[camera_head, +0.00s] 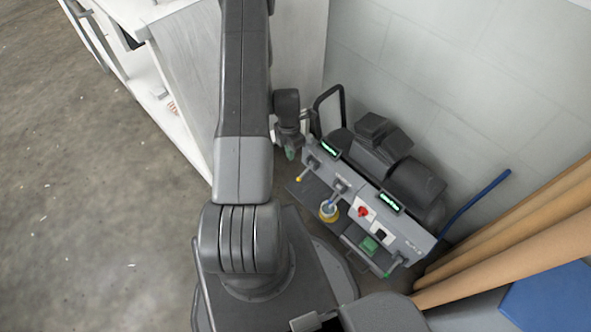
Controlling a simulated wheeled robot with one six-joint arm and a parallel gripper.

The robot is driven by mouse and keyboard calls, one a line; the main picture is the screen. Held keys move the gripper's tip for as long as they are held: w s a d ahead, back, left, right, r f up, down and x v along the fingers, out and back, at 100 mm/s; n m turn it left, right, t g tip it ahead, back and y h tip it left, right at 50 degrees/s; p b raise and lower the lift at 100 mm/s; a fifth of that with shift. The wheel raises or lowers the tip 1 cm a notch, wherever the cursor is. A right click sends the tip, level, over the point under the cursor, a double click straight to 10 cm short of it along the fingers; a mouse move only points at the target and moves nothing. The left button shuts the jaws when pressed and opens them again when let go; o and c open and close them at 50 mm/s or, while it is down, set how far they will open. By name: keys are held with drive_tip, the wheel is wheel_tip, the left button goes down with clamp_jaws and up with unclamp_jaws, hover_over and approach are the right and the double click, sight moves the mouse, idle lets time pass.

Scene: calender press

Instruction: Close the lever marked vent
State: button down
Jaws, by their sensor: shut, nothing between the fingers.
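The calender press (409,238) stands against the wall with a grey front panel. No label is large enough to read, so I cannot tell which lever is marked vent. My gripper (290,153) is shut and empty, pointing down just above and left of the yellow-tipped lever. It appears apart from the levers. My arm hides part of the view left of the press.
The panel also bears a red knob (363,211), a green button (370,244) and two lit displays. A black loop handle (329,93) rises behind my gripper. A blue rod (478,203) and tan rolls (520,238) stand at the right. A white cabinet (190,60) is at the left.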

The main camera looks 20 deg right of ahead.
drive_tip(key=shift+f, duration=0.15)
drive_tip(key=b, duration=0.2)
hover_over(298, 179)
drive_tip(key=a, duration=0.3)
wheel_tip(298, 179, down, 10)
drive_tip(key=shift+w+d+f, duration=0.2)
drive_tip(key=shift+d+f, duration=0.45)
drive_tip(key=shift+d, duration=0.1)
drive_tip(key=shift+w+d+f, duration=0.2)
drive_tip(key=shift+d+f, duration=0.45)
drive_tip(key=shift+d, duration=0.1)
